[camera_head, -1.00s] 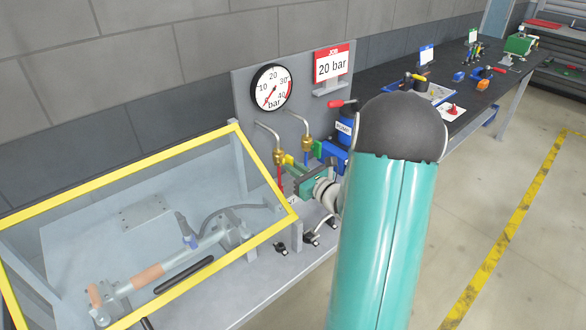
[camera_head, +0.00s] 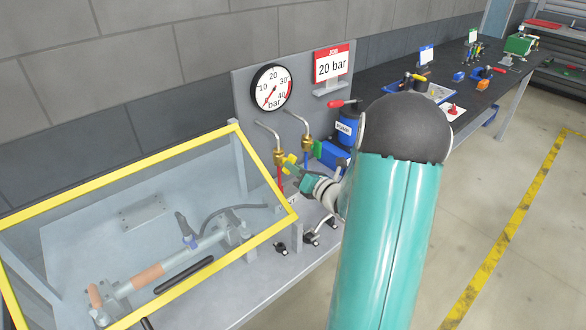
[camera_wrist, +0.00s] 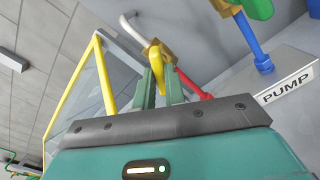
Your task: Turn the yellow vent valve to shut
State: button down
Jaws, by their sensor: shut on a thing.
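The yellow vent valve handle (camera_head: 290,162) is on a brass fitting (camera_head: 279,157) on the left bent pipe, above a red pipe. In the wrist view the yellow handle (camera_wrist: 168,76) stands between the two green fingers of my gripper (camera_wrist: 163,84). My gripper, seen small in the head view (camera_head: 299,170), is shut on this handle. In the head view the handle slants down to the right from the fitting, and its lower part is hidden by the fingers.
A second brass valve with a green handle (camera_head: 318,149) stands just right, over a blue pipe. A blue pump (camera_head: 346,133) with a red lever is behind. A yellow-framed clear guard (camera_head: 268,170) is close on the left. The gauge (camera_head: 271,87) needle points lower left.

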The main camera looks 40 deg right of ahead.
jog(key=shift+m, duration=1.2)
jog(key=shift+m, duration=2.3)
jog(key=m, duration=0.4)
jog(key=c, duration=1.3)
grip_release()
